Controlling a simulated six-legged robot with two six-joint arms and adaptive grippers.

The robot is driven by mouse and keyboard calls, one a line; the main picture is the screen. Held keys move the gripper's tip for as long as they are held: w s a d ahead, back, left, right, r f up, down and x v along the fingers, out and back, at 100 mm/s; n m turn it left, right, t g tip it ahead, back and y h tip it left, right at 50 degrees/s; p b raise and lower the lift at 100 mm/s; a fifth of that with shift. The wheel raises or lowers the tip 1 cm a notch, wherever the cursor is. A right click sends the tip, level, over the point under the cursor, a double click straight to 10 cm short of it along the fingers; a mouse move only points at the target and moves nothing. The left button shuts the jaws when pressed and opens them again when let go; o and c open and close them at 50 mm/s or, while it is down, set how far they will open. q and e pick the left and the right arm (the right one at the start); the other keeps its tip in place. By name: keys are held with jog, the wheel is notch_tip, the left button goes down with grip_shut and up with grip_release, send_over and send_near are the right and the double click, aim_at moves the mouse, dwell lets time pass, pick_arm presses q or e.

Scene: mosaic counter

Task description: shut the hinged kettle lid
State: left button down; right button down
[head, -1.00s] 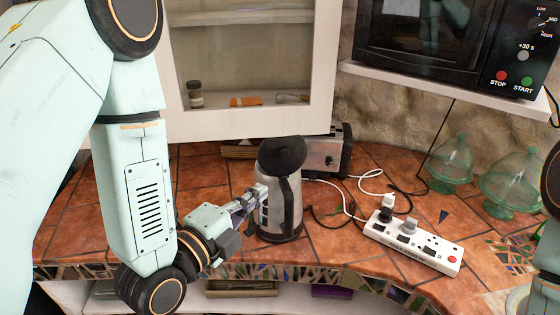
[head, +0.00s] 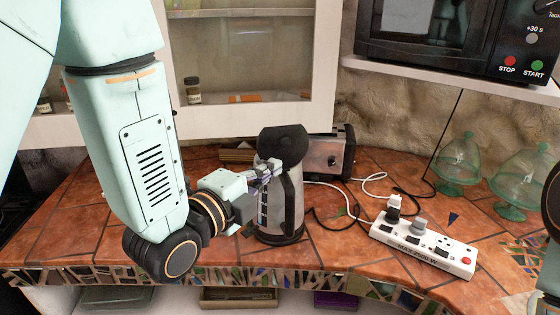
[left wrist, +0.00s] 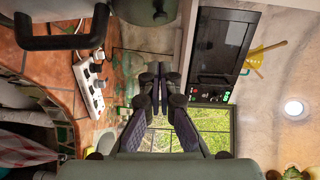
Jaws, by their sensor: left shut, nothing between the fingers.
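The kettle (head: 287,205) stands upright on the tiled counter in the head view, a silver body with a black handle and base. Its black hinged lid (head: 284,141) is raised, standing up above the body. My left gripper (head: 276,170) is shut and empty, at the left front of the kettle's upper body, just below the lid. Whether it touches the kettle I cannot tell. In the left wrist view the shut fingers (left wrist: 160,76) show in the middle, and the kettle's dark handle (left wrist: 66,42) is at upper left. My right gripper is out of view.
A toaster (head: 326,155) stands close behind the kettle. A white power strip (head: 422,247) with plugs and cables lies to the right, with green glass jars (head: 458,165) beyond. A microwave (head: 450,40) on a shelf and a white cabinet (head: 250,118) are behind. The counter's front edge is near.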

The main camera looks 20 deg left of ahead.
aim_at(284, 147)
pick_arm(q)
jog(key=w+p, duration=0.1)
jog(key=w, duration=0.7)
jog(key=shift+w+a+f+p, duration=0.2)
jog(key=shift+w+f+p, duration=0.1)
jog(key=shift+w, duration=0.05)
jog(key=shift+d, duration=0.15)
